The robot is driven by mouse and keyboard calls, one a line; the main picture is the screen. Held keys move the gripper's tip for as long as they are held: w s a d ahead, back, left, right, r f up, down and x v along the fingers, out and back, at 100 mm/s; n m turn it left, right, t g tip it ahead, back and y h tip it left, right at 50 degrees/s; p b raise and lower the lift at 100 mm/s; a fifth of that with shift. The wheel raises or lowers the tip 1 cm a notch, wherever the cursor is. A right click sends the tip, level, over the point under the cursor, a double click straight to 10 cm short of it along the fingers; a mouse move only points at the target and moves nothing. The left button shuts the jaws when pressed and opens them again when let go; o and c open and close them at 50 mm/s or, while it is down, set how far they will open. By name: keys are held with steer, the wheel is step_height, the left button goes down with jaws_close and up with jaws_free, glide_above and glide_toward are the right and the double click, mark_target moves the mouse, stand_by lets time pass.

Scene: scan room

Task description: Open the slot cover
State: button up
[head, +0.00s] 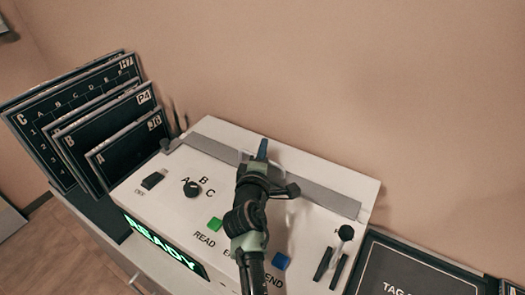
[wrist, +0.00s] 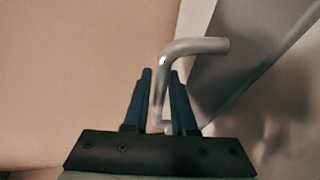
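The slot cover (head: 326,196) is a long grey strip lying along the back of the white machine's top, and it looks closed. In the wrist view it is the grey surface (wrist: 236,62) at upper right. Its bent metal handle (wrist: 196,47) stands out from it and runs down between my fingers. My gripper (head: 262,150) is over the middle of the strip, hiding part of it and most of the handle. In the wrist view my gripper (wrist: 161,72) has its two blue fingers apart, on either side of the handle bar; firm contact does not show.
The white machine (head: 140,197) has a black knob (head: 192,188), a green button (head: 215,224), a blue button (head: 281,262) and a black-topped lever (head: 346,233). Dark lettered panels (head: 85,115) stand at left. A dark framed board (head: 405,275) is at right. A bare wall rises close behind.

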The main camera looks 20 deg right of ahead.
steer(key=shift+c, duration=0.3)
jaws_close()
stand_by(1.0)
